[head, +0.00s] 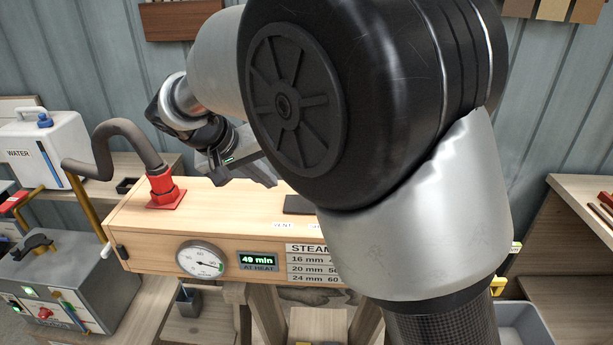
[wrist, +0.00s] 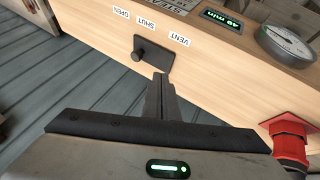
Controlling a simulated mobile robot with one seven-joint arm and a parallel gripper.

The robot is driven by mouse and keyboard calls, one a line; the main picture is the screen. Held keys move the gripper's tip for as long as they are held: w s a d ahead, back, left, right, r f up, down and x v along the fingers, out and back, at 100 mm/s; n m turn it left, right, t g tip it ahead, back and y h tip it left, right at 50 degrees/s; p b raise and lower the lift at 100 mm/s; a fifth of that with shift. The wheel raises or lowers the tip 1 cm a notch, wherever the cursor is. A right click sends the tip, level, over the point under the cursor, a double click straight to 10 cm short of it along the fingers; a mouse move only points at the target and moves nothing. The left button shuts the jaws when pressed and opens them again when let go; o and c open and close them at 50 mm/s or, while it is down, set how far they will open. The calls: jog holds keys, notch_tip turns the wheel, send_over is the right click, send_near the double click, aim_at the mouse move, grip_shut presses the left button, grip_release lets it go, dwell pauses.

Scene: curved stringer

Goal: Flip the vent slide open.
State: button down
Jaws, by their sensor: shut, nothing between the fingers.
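The vent slide is a dark flat plate (wrist: 157,62) on the top of the wooden steam box, with a short dark knob (wrist: 138,50) at its left end in the wrist view. White labels VENT, SHUT and OPEN run beside it, and the knob sits nearest SHUT (wrist: 146,23). In the head view the dark plate (head: 297,205) is partly hidden behind my arm. My gripper (wrist: 160,82) is shut and empty. Its fingertips appear close to the plate's near edge, to the right of the knob in the wrist view; I cannot tell whether they touch.
A red pipe fitting (head: 165,190) with a hose stands on the box (head: 130,212) at the left. A gauge (head: 201,259) and a display reading 49 min (head: 258,261) are on its front. A white water tank (head: 38,145) stands at far left. The box top between is bare.

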jog(key=shift+d+f, duration=0.1)
send_near(306, 209)
jog(key=w+f, duration=0.1)
jog(key=w, duration=0.1)
jog(key=w+f, duration=0.2)
jog(key=shift+f+p, duration=0.15)
jog(key=shift+p, duration=0.15)
jog(key=shift+w+d+r, duration=0.1)
jog(key=shift+w+d, duration=0.05)
jog(key=shift+d, duration=0.45)
jog(key=shift+w+d+r, duration=0.1)
jog(key=shift+w+d, duration=0.05)
jog(key=shift+d, duration=0.4)
jog(key=shift+w+d+f, duration=0.1)
jog(key=shift+w+d, duration=0.05)
jog(key=shift+d, duration=0.35)
jog(key=shift+d+f, duration=0.1)
jog(key=shift+d, duration=0.1)
jog(key=d+b, duration=0.3)
jog(key=d, duration=0.3)
jog(key=shift+d, duration=0.6)
